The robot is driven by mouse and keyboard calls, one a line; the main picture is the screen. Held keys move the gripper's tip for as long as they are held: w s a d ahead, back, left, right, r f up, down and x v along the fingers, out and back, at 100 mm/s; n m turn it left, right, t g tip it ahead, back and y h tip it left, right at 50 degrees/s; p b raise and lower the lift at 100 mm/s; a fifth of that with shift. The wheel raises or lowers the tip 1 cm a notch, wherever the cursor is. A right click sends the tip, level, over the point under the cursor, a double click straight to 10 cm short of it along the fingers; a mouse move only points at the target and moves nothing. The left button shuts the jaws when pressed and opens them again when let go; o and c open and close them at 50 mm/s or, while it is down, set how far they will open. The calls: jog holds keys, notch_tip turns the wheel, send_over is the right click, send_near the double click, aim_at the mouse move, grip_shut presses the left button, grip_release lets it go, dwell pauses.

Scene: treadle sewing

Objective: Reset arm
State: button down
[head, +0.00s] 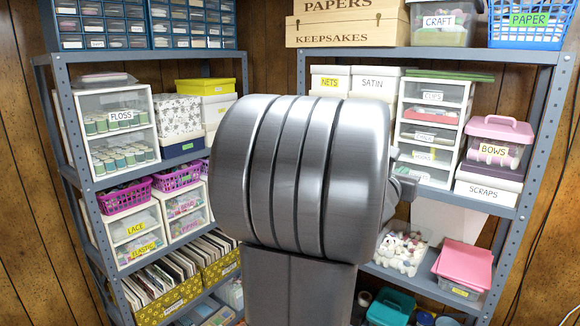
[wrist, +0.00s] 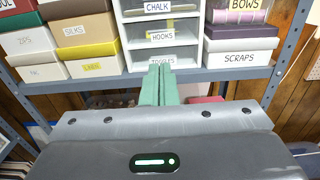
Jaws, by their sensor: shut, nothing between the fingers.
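My gripper (wrist: 158,82) shows in the wrist view with its two green fingers together, shut and empty. Its fingertips overlap the view of the lower edge of a white drawer unit (wrist: 120,28) on the shelf. I cannot tell how far apart they are. In the head view my own grey arm fills the middle and hides most of my gripper.
Two blue-grey metal shelf racks, left (head: 72,118) and right (head: 525,202), stand against a wood-panelled wall. They hold labelled boxes, drawers and baskets. The right rack's shelf edge (wrist: 222,74) crosses the wrist view behind my fingers. A pink-lidded box (head: 462,262) stands low on the right.

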jog(key=shift+v, duration=2.7)
